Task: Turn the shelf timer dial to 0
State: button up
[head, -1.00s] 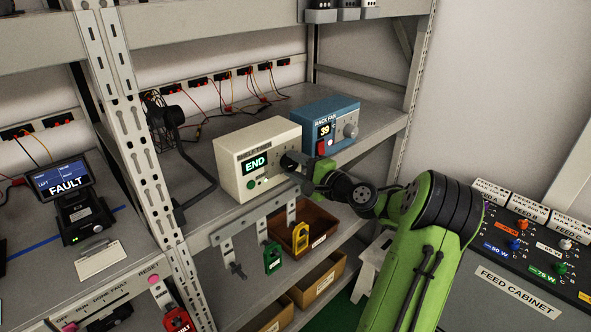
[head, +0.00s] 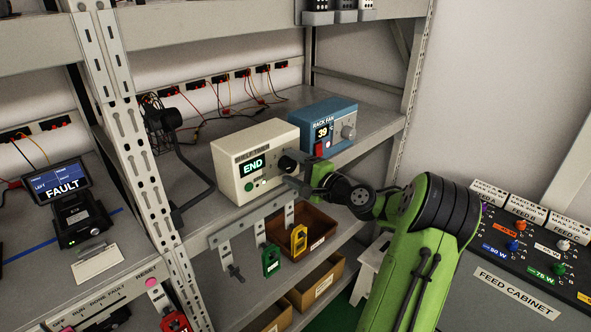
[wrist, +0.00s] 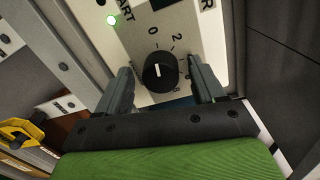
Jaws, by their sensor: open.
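The shelf timer (head: 235,153) is a cream box on the middle shelf, with a screen reading END and a green button. Its black dial (wrist: 160,72) shows in the wrist view, with a white pointer line and the marks 0, 2 and 4 on the panel. The dial also shows at the timer's right side in the head view (head: 287,163). My gripper (wrist: 163,88) is open, with one finger on each side of the dial and a gap visible on both sides. In the head view my gripper (head: 300,183) is just in front of and below the dial.
A blue rack fan box (head: 330,125) reading 39 stands close to the right of the timer. Green and yellow tags (head: 299,241) hang below the shelf edge. A rack upright (head: 130,130) stands left, and a feed cabinet (head: 515,280) stands right.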

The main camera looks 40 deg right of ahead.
jog(key=s+d, duration=0.1)
jog(key=s, duration=1.4)
jog(key=shift+s+r, duration=0.25)
jog(key=shift+s, duration=0.1)
jog(key=w+a+f+n+g+y, duration=0.1)
jog(key=w+a+f+n+g, duration=0.15)
jog(key=a+n+g, duration=0.65)
jog(key=w+a+f+n+g+y, duration=0.1)
jog(key=w+a+f+n+y, duration=0.2)
jog(key=a, duration=1.1)
jog(key=s+a+r+n+g+h, duration=0.1)
jog(key=s+a+n+h, duration=0.1)
jog(key=s, duration=0.6)
jog(key=s+a+r+n+g+h, duration=0.1)
jog(key=s+a+r+n+h, duration=0.1)
jog(key=s+a+n, duration=0.3)
jog(key=s+a+h, duration=0.1)
jog(key=s, duration=0.2)
jog(key=shift+r, duration=0.2)
